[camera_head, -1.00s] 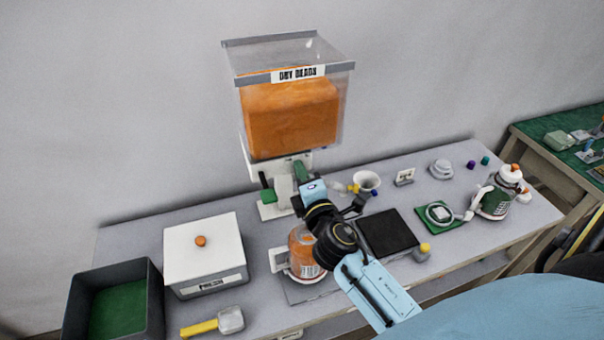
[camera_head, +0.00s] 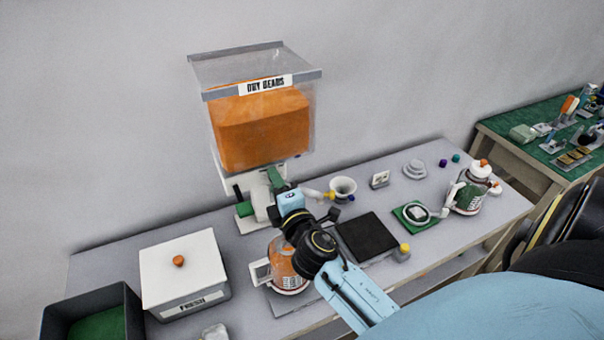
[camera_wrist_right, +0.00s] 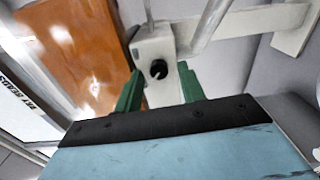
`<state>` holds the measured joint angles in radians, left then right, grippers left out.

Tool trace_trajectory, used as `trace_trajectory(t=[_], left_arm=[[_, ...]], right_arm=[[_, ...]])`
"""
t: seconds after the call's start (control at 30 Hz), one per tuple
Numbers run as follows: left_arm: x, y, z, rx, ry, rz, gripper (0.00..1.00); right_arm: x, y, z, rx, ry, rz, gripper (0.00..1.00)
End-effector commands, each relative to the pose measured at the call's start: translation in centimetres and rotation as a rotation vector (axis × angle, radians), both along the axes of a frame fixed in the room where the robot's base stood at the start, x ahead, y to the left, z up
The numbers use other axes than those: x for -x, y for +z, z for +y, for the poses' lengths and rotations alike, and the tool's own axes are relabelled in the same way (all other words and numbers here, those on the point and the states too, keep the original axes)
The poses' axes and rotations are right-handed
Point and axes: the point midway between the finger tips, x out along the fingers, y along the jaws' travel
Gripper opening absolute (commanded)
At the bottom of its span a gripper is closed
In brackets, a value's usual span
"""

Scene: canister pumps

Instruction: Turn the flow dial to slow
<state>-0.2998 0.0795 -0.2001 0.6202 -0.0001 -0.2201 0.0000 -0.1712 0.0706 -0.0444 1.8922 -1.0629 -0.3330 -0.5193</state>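The dispenser (camera_head: 262,132) is a clear hopper labelled DRY BEADS, filled with orange, against the wall. The flow dial (camera_wrist_right: 158,69) is a small round black knob on a white block (camera_wrist_right: 157,45) in the right wrist view. No readable slow mark shows there, and the dial is hidden in the head view. My right gripper (camera_head: 260,193) is at the white part below the hopper. Its green fingers (camera_wrist_right: 160,88) are spread, one on each side of the block, with the dial between them. I cannot tell whether they touch it. My left gripper is not in view.
A jar with orange contents (camera_head: 287,262) stands below my right arm. A white lidded box (camera_head: 184,272) and dark bin (camera_head: 133,315) are at left. A black pad (camera_head: 366,237), white funnel (camera_head: 343,187) and green-filled canister (camera_head: 467,196) are at right.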

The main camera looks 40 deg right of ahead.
Motion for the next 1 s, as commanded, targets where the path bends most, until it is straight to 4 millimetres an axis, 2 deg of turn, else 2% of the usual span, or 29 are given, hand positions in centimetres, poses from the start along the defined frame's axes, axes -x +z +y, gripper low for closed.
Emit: trace_trajectory(t=[0.5,0.93,1.0], left_arm=[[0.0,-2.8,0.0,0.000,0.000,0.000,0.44],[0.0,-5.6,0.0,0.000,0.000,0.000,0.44],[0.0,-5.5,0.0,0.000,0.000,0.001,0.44]], right_arm=[[0.0,0.2,-0.3,-0.834,-0.003,-0.206,0.41],[0.0,0.1,-0.2,-1.440,0.001,-0.347,0.41],[1.8,0.0,0.2,-1.435,-0.003,-0.342,0.41]])
